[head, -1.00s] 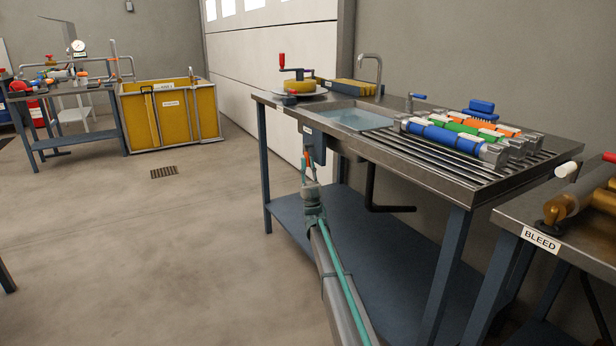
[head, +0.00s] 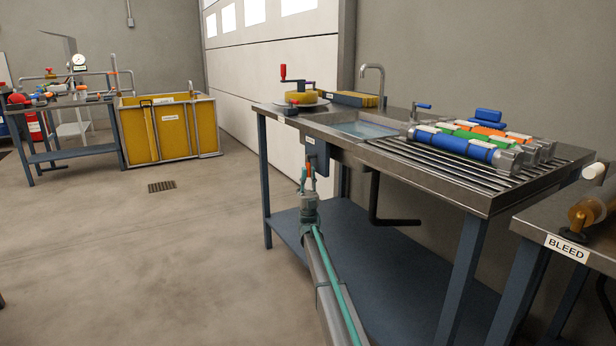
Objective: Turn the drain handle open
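The sink bench (head: 560,166) has a water-filled basin (head: 362,128). A blue-grey box (head: 316,154) with a small white label hangs on the bench front below the basin. I cannot tell whether it carries the drain handle; no handle is clearly marked as the drain. A small blue-tipped lever (head: 423,105) stands behind the basin near the tap (head: 373,82). A black drain pipe (head: 376,200) bends beneath the basin. My gripper (head: 308,174) points up in front of the bench, just below the box. Its fingers look small and close together, with orange between or on them; whether they touch anything is unclear.
Blue, green and orange cylinders (head: 455,145) lie on the ribbed drainboard. A plate with a yellow wheel and red-knobbed crank (head: 300,95) stands at the far left end. A bench labelled BLEED (head: 567,248) is close on the right. The floor (head: 150,260) at left is open.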

